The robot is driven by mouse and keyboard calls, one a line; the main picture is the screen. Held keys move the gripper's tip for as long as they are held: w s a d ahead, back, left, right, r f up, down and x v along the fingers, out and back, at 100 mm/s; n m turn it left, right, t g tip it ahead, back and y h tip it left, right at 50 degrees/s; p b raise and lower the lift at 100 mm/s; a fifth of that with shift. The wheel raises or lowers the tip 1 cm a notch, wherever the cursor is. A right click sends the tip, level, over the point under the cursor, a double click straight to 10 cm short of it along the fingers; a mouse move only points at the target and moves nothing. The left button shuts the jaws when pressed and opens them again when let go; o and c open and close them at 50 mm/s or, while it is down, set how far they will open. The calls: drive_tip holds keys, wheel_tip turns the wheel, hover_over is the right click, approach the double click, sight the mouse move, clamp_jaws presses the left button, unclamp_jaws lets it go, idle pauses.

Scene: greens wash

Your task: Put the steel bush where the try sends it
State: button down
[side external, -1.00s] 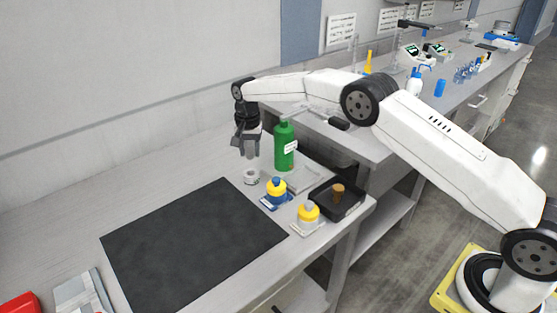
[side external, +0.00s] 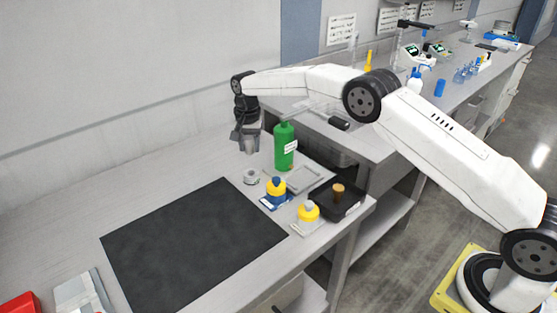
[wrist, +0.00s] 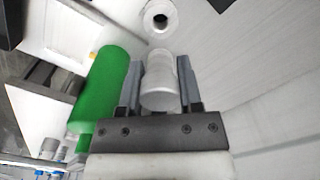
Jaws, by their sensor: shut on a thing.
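My gripper (side external: 250,138) is shut on a pale grey stepped cylinder (wrist: 158,82), which also shows below the fingers in the side view (side external: 251,147). I cannot tell whether this cylinder is the steel bush. A pale metal ring with a dark hole (side external: 251,177) stands on the bench below the gripper. It shows ahead of the fingertips in the wrist view (wrist: 158,18), apart from the held cylinder. The ring looks bush-like, but its identity is not certain.
A green bottle (side external: 284,147) stands close to the gripper's right. A yellow-and-blue piece (side external: 276,187), a yellow piece with a grey top (side external: 308,212) and a black tray (side external: 348,208) with a brown knob (side external: 338,192) are nearby. The dark mat (side external: 190,245) is bare.

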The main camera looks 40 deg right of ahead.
drive_tip(key=shift+a, duration=0.15)
drive_tip(key=shift+s+a+r, duration=0.25)
drive_tip(key=shift+s+a, duration=0.1)
drive_tip(key=shift+a, duration=0.1)
drive_tip(key=s+a+r, duration=0.1)
drive_tip(key=s+a, duration=0.3)
drive_tip(key=s, duration=0.4)
drive_tip(key=s+a+r, duration=0.1)
drive_tip(key=s+a, duration=0.3)
drive_tip(key=s, duration=0.5)
drive_tip(key=s+a+r, duration=0.1)
drive_tip(key=s+a, duration=0.3)
drive_tip(key=s, duration=0.5)
drive_tip(key=shift+s+a, duration=0.25)
drive_tip(key=shift+a, duration=0.1)
drive_tip(key=w+a+f, duration=0.1)
drive_tip(key=w+f, duration=0.1)
drive_tip(key=w, duration=0.2)
drive_tip(key=w+a+f, duration=0.1)
drive_tip(key=w+f, duration=0.2)
drive_tip(key=w+a+f, duration=0.2)
drive_tip(key=w+f, duration=0.1)
drive_tip(key=w, duration=0.1)
drive_tip(key=shift+w+a+f, duration=0.1)
drive_tip(key=shift+w, duration=0.25)
drive_tip(key=shift+w+a+f, duration=0.2)
drive_tip(key=shift+w+f, duration=0.3)
drive_tip(key=shift+f, duration=0.05)
